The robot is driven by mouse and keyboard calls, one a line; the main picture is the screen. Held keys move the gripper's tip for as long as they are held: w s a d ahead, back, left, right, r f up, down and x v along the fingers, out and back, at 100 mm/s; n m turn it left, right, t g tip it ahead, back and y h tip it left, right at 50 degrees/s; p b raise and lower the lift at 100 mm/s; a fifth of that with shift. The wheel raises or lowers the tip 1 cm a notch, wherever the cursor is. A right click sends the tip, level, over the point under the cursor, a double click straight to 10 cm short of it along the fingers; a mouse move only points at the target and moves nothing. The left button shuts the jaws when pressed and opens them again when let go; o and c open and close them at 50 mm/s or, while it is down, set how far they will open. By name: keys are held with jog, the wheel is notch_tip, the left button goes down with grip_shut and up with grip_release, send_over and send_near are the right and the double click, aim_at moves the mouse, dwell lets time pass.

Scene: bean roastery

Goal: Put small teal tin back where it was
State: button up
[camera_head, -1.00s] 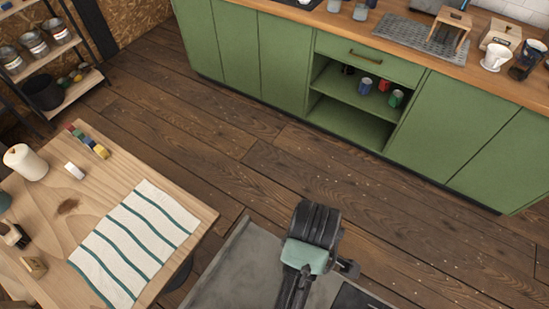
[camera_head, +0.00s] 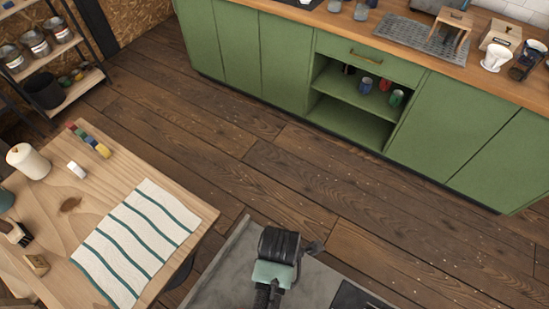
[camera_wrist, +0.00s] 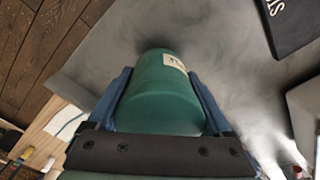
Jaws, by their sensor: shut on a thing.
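The small teal tin (camera_wrist: 162,98) is a dark green-teal cylinder with a pale label near its far end. In the wrist view it lies between the two blue fingers of my gripper (camera_wrist: 160,76), which are shut on it from both sides. In the head view my arm's dark end is low in the middle, and the fingers and the tin are hidden there.
A green cabinet (camera_head: 225,52) has an open shelf (camera_head: 350,92) holding a blue mug (camera_head: 365,84), a red one (camera_head: 384,85) and a green one (camera_head: 397,97). A wooden table (camera_head: 196,200) with a striped cloth (camera_head: 137,240) stands left. Bare floor lies between them.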

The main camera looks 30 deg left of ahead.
jog(key=shift+f, duration=1.4)
jog(key=shift+f, duration=0.15)
jog(key=o, duration=1.4)
notch_tip(320, 180, up, 12)
jog(key=shift+w+d+r, duration=0.15)
